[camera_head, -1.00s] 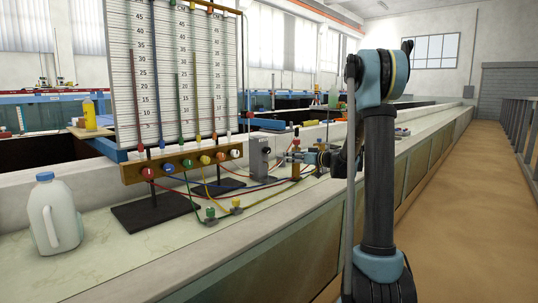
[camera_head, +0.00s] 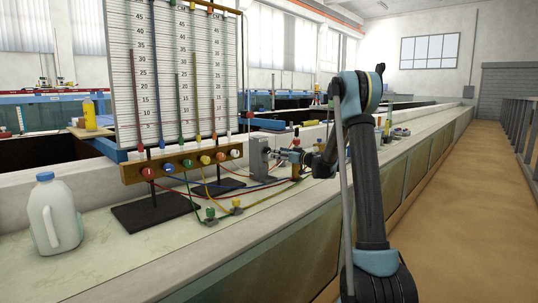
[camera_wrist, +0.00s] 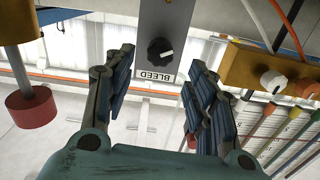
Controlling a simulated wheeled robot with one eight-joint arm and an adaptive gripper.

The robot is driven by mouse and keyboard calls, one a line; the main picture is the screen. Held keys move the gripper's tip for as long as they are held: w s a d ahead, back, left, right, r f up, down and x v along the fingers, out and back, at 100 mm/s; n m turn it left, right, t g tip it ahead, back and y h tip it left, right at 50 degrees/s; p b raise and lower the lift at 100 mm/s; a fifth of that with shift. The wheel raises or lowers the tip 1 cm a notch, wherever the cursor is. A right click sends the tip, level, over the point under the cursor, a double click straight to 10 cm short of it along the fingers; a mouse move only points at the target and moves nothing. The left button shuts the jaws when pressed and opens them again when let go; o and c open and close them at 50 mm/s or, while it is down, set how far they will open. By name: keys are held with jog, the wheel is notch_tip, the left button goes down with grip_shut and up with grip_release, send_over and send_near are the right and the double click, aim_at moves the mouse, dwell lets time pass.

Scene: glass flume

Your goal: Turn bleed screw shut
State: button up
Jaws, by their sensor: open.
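The bleed screw is a black knob (camera_wrist: 160,50) with a white pointer mark, on a grey upright block (camera_wrist: 176,18) labelled BLEED. In the wrist view the knob lies between and beyond my open fingers (camera_wrist: 160,88), with nothing held. The pointer slants up to the right. The view is upside down, as the label reads inverted. In the head view the grey block (camera_head: 259,158) stands on the ledge right of the manometer board. My gripper (camera_head: 281,156) is just right of it, facing its right side; the knob itself is hard to make out there.
The manometer board (camera_head: 172,70) with coloured tubes and a brass manifold (camera_head: 150,173) stands to the left. Red, blue and yellow hoses (camera_head: 192,195) run along the ledge below my gripper. A white jug (camera_head: 53,215) stands at far left. A brass post (camera_head: 296,168) is close by my gripper.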

aim_at(269, 151)
jog(key=x, duration=0.8)
jog(key=shift+w+a, duration=0.1)
jog(key=c, duration=1.1)
